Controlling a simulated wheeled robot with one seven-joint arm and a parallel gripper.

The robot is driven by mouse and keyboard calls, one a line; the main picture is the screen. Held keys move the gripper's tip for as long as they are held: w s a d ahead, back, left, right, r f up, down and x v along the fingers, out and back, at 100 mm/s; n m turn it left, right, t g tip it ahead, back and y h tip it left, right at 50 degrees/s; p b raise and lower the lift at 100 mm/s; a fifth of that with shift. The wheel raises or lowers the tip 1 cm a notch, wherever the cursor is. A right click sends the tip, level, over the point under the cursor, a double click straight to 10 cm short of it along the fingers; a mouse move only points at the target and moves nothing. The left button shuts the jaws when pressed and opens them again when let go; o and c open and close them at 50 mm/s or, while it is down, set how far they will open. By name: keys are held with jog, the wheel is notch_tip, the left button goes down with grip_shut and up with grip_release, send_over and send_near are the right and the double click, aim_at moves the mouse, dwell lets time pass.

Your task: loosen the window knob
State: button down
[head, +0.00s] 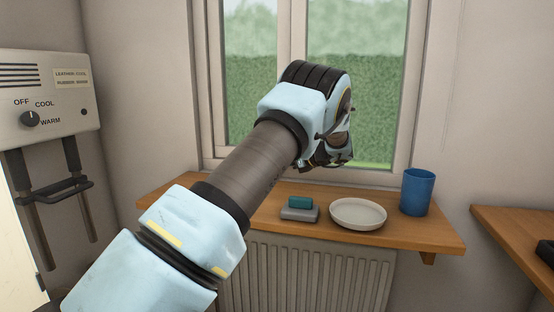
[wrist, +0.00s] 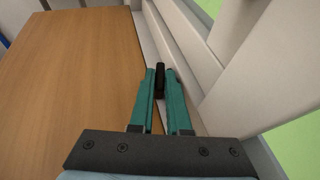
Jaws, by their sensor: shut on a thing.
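The window knob (wrist: 160,81) is a small black upright piece by the pale window frame in the wrist view. My gripper (wrist: 161,72) has its two teal fingers on either side of the knob and is shut on it. In the head view my arm reaches over to the window (head: 360,70), with its end low against the frame. The knob is hidden behind my arm there. I cannot tell how far the knob is turned.
A wooden sill shelf (head: 412,234) runs below the window. On it are a grey block (head: 300,215) with a teal block (head: 300,202), a white plate (head: 358,214) and a blue cup (head: 417,192). A radiator (head: 310,275) is beneath. A boot dryer (head: 45,100) hangs at left.

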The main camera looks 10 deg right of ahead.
dwell(0.3)
jog(key=c, duration=0.9)
grip_release()
jog(key=shift+f+b, duration=0.1)
jog(key=shift+b, duration=0.3)
